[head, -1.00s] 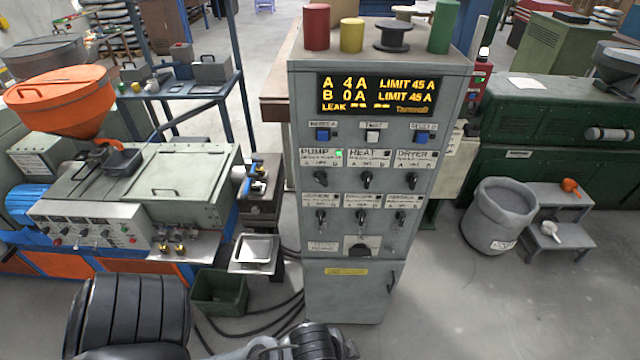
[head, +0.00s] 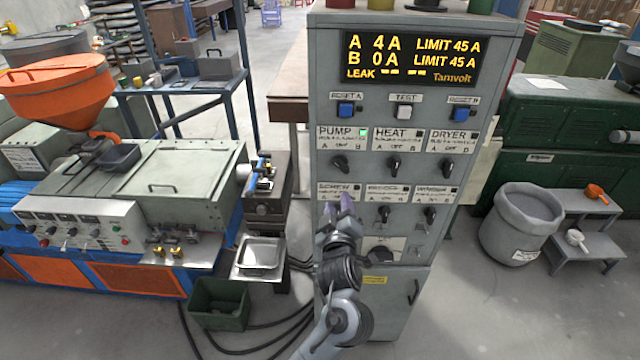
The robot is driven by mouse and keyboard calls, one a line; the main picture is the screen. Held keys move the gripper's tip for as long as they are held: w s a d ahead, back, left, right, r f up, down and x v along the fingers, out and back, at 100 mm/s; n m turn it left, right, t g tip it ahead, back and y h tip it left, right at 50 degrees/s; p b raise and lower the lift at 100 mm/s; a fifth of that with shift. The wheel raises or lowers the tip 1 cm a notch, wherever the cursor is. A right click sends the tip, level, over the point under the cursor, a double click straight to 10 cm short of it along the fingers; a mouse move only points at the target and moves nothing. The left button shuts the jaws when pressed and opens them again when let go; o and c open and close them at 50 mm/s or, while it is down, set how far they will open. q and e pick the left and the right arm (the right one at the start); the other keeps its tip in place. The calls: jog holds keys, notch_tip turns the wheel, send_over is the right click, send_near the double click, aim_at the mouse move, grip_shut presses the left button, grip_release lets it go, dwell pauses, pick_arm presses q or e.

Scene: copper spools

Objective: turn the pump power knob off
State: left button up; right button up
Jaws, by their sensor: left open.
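The pump knob (head: 340,163) is a small black rotary knob under the PUMP label (head: 336,132) at the left of the upper knob row. It appears turned off vertical towards the left, though it is small. The green lamp (head: 363,132) beside the label is lit. My left gripper (head: 346,203) is open in front of the panel, below the pump knob and apart from it in the picture. It hides the left knob of the lower row. My right gripper is not in view.
The grey cabinet (head: 414,105) also bears the HEAT knob (head: 394,164), the DRYER knob (head: 446,166), lower-row knobs and blue and white buttons above. Its display (head: 411,61) reads A 4A, B 0A. An extruder with an orange hopper (head: 62,95) stands left; a grey bin (head: 522,222) stands right.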

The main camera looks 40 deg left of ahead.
aim_at(341, 169)
pick_arm(q)
jog(key=shift+t, duration=0.3)
jog(key=x, duration=0.3)
jog(key=r+x, duration=0.1)
jog(key=x, duration=0.3)
jog(key=r+p+x, duration=0.1)
jog(key=x, duration=0.3)
jog(key=shift+w+d, duration=0.2)
jog(key=shift+w, duration=0.15)
grip_shut()
